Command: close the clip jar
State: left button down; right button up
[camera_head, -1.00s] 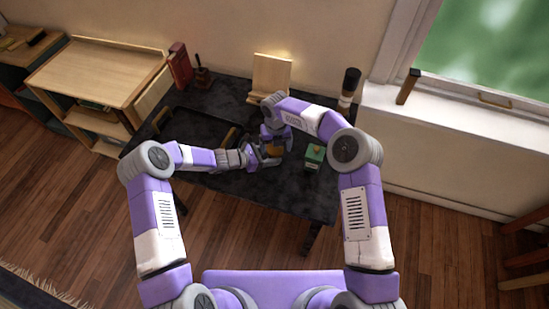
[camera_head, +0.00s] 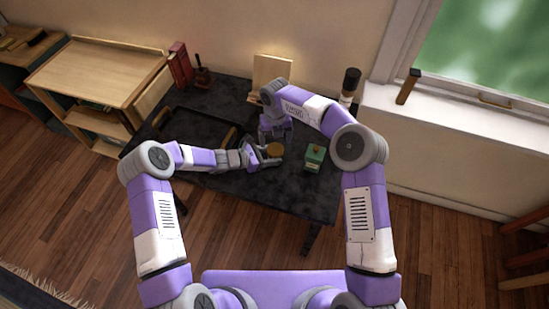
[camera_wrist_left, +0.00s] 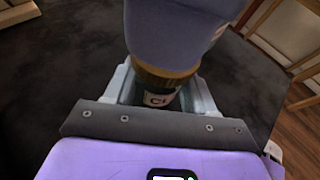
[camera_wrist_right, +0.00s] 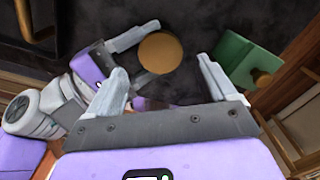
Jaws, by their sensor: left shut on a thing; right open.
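The clip jar shows a round brown lid (camera_head: 275,149) in the head view, near the middle of the black table. The left wrist view shows the jar's body (camera_wrist_left: 161,97) with a pale label. My left gripper (camera_head: 268,156) is shut around the jar from the left. In the right wrist view the lid (camera_wrist_right: 158,53) lies flat from above, between the left gripper's fingers. My right gripper (camera_wrist_right: 163,82) is open and empty, near the jar and apart from it. I cannot make out the clip.
A green box (camera_head: 314,157) with a brass knob stands right of the jar. A wooden stand (camera_head: 271,72) is at the back, and a dark cylinder (camera_head: 350,84) stands back right. A dark tray (camera_head: 193,138) lies left. The front right tabletop is clear.

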aim_at(275, 149)
notch_tip(275, 149, up, 3)
jog(key=n, duration=0.3)
jog(key=shift+f, duration=4)
jog(key=shift+c, duration=0.3)
jog(key=c, duration=1)
jog(key=m, duration=0.3)
jog(key=shift+c, duration=0.2)
